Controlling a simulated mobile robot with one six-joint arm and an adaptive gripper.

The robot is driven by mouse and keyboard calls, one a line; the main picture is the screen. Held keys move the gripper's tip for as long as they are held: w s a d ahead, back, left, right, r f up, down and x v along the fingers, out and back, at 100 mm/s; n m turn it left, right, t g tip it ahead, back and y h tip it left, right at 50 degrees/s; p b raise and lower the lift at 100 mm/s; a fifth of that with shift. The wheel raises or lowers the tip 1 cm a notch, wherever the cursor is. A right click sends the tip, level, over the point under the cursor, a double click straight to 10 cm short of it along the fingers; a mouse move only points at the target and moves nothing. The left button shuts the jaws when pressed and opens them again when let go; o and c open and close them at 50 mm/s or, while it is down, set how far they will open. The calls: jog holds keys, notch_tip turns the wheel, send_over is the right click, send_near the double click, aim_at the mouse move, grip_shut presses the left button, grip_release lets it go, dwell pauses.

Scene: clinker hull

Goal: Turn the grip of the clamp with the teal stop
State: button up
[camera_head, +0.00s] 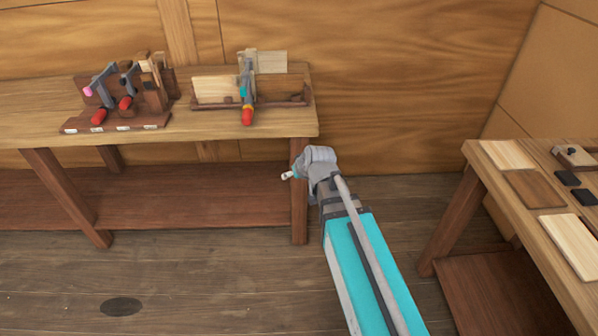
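The clamp with the teal stop (243,91) stands on the left workbench, toward its right end, against a pale board assembly. Its red grip (247,117) points toward the front edge of the bench. My gripper (287,176) is small in view at the end of my arm, in front of the bench's right end. It is lower in the picture and to the right of the red grip, clearly apart from it. Its fingers are too small to tell whether they are open or shut.
A wooden rack (115,122) at the bench's left holds clamps with red grips, one with a pink stop (88,91). A bench leg (299,205) is beside my gripper. A second table (478,155) with boards is at right. Floor between is clear.

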jog(key=shift+s+d+g, duration=0.3)
jog(key=shift+s+d, duration=0.15)
dwell(1.1)
jog(key=m+t+h+b, duration=0.45)
jog(key=t+b, duration=1.15)
jog(key=b, duration=0.6)
send_near(246, 125)
jog(key=shift+s+a+f+m+h+b, duration=0.15)
jog(key=shift+s+f+m+h+b, duration=0.15)
jog(key=shift+m, duration=0.3)
jog(key=shift+s+a+f+m+h+b, duration=0.1)
jog(key=shift+s+a+m+h+b, duration=0.1)
jog(key=shift+s+m+h, duration=0.25)
jog(key=shift+w+d+r, duration=0.1)
jog(key=shift+w, duration=0.1)
jog(key=p+x, duration=0.5)
jog(key=x, duration=0.8)
jog(key=shift+w+r, duration=0.15)
jog(key=shift+w, duration=0.15)
